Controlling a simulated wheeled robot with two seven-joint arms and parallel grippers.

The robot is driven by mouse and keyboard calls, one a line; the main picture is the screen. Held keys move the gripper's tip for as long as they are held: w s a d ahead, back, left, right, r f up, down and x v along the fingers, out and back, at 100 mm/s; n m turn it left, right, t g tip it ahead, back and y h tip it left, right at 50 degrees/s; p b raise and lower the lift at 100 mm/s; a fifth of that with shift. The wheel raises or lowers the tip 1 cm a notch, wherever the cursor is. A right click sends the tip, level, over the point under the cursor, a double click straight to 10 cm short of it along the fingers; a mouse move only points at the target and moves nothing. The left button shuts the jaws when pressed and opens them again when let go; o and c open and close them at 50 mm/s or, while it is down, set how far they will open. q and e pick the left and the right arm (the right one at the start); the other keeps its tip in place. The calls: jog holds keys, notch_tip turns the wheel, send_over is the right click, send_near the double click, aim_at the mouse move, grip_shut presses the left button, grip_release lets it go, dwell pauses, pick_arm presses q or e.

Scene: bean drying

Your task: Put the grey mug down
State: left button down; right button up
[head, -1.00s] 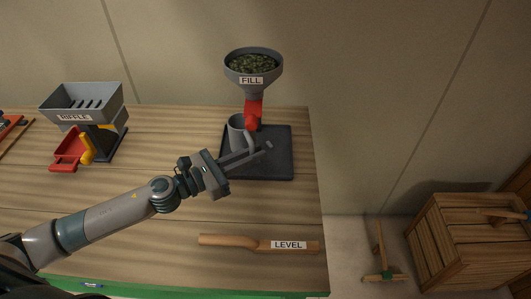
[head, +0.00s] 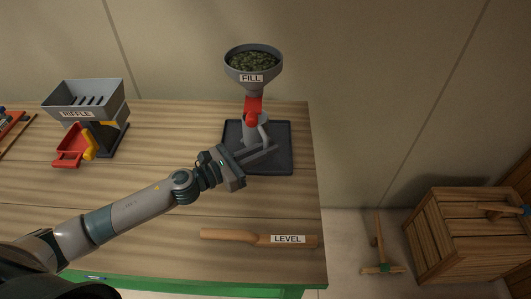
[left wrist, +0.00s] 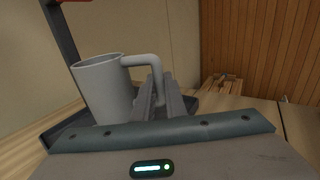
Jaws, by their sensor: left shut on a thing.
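The grey mug (left wrist: 103,92) is upright in the left wrist view, with its handle on the right. My left gripper (head: 272,147) is shut on the mug's handle. In the head view the mug (head: 249,137) is over the dark tray (head: 284,164), beneath the red spout (head: 252,112) of the FILL hopper (head: 254,75), which partly covers it. The mug's base is hidden, so I cannot tell whether it touches the tray. My right gripper is not in view.
A RIFFLE box (head: 88,98) with a red scoop (head: 72,147) stands at the left. A wooden LEVEL paddle (head: 230,235) lies near the front edge of the table (head: 150,235). A wooden crate (head: 465,240) stands on the floor at the right.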

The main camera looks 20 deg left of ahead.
pick_arm(q)
jog(key=shift+f, duration=0.85)
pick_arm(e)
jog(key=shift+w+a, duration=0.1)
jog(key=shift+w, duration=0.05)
pick_arm(q)
jog(key=shift+f, duration=0.15)
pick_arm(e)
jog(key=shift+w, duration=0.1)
pick_arm(q)
jog(key=c, duration=1.8)
grip_release()
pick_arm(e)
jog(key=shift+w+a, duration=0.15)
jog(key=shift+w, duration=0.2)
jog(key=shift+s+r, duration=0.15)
